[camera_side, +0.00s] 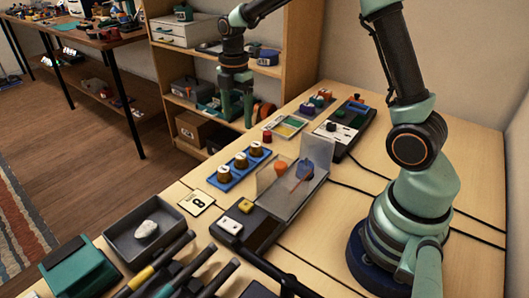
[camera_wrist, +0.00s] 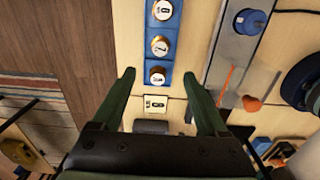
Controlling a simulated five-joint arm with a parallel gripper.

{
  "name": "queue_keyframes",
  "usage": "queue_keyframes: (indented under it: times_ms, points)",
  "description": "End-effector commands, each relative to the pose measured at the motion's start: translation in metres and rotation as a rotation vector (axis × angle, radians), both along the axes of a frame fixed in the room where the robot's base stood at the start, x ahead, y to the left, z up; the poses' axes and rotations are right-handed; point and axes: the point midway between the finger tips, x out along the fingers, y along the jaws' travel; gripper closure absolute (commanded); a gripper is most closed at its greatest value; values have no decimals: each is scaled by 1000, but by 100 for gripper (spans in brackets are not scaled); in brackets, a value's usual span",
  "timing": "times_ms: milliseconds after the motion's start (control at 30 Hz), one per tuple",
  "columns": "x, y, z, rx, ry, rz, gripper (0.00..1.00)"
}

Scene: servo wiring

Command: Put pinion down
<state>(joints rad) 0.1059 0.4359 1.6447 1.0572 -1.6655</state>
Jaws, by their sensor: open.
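My gripper (camera_side: 237,120) is open, its two green fingers pointing down beyond the far-left table edge in the side view. In the wrist view the open gripper (camera_wrist: 160,74) has no object held between its fingers. No part is clearly recognisable as the pinion. A blue holder (camera_side: 226,182) carries three brass, white-topped numbered pieces; the holder (camera_wrist: 172,22) also shows in the wrist view. An orange rounded part (camera_side: 281,168) is at a grey tray with clear panels (camera_side: 292,205); the orange part (camera_wrist: 252,103) also shows in the wrist view.
A numbered card (camera_side: 197,203) lies on the table near the blue holder. A grey bin (camera_side: 122,238) with a pale stone-like lump, dark handled tools (camera_side: 180,265) and a green box (camera_side: 78,270) crowd the front. A wooden shelf (camera_side: 300,50) stands behind. Black cables cross the right side.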

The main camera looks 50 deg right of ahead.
Motion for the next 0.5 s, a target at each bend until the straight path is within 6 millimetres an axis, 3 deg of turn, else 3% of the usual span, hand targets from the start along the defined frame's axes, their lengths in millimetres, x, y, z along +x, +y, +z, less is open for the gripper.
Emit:
queue_keyframes:
  times_ms: [167, 300, 500]
  points:
    - [-14, 7, 29, 0, -56, -157, 24]
    - [-38, 17, 60, 19, -137, -404, 24]
    - [-80, 29, 92, 90, -246, -777, 24]
